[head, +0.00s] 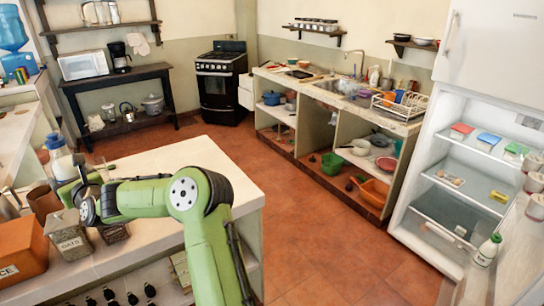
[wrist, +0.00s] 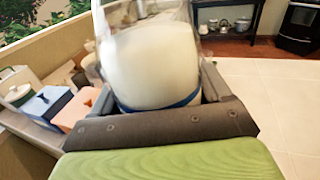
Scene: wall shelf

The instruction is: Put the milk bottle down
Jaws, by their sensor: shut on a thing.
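The milk bottle (wrist: 150,65) fills the middle of the wrist view. It is clear with white contents and has a blue band low down. My gripper (wrist: 165,108) is shut on it, with dark finger parts on both sides. In the head view the bottle (head: 62,162) shows at the left with a blue top, roughly upright, beyond my gripper (head: 78,192). It appears over or beside the light counter (head: 170,158). Its base is hidden in the head view, so I cannot tell whether it touches the counter.
An oats canister (head: 68,237), an orange-brown box (head: 20,250) and a brown container (head: 43,203) crowd the counter's left. The counter's right part is bare. Another white bottle with a green cap (head: 488,250) stands by the open fridge (head: 465,150).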

